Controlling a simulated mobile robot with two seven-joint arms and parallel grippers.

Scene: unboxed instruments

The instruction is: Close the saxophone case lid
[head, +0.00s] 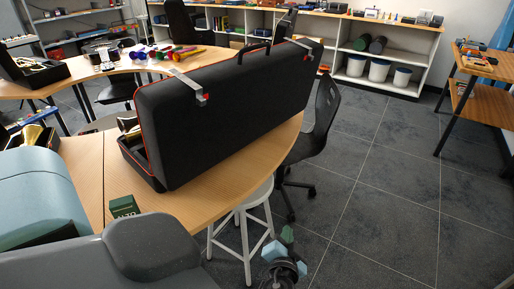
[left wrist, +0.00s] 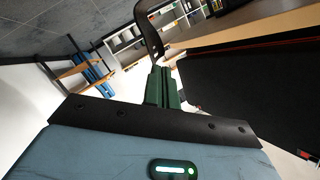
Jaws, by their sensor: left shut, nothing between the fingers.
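The black saxophone case (head: 150,175) stands on the curved wooden table with its lid (head: 225,105) raised steeply. The lid has red edging, a handle on its top edge and two metal latches. A little gold of the saxophone (head: 127,124) shows at the case's left end; the rest of the inside is hidden behind the lid. My left gripper (head: 287,236) is shut and empty, off the table's near right edge, apart from the case. In the left wrist view its green fingers (left wrist: 162,88) are together, with the dark case (left wrist: 255,90) to their right. My right gripper is not in view.
A small green box (head: 123,206) lies on the table in front of the case. A white stool (head: 243,220) and a black chair (head: 318,130) stand by the table's right side. Open floor (head: 390,200) lies to the right. Shelves line the back wall.

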